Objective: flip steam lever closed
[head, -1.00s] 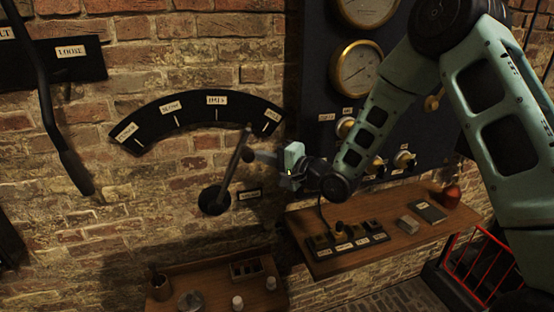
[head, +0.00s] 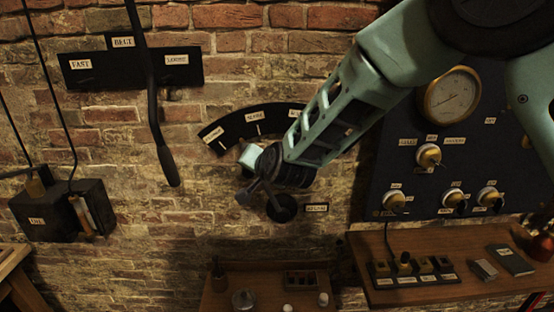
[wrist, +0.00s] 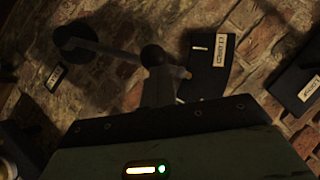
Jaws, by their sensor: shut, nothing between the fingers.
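The steam lever (head: 282,208) is on the brick wall, its round dark hub showing below my wrist in the head view. The wrist view shows its rod (wrist: 110,46) running from the hub to a dark round knob (wrist: 151,55), close to the CLOSED label (wrist: 211,52) of the curved scale. My gripper (wrist: 160,78) is shut and empty, its fingers up against or just beside the knob; contact cannot be told. In the head view my wrist hides most of the rod and the fingertips. The curved dark scale (head: 237,131) is partly covered by my arm.
A long black belt lever (head: 165,150) hangs to the left under the BELT plate (head: 90,70). A dark box (head: 60,212) is further left. The gauge panel (head: 425,190) and a wooden shelf (head: 440,294) are at right. A lower shelf with small items is below.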

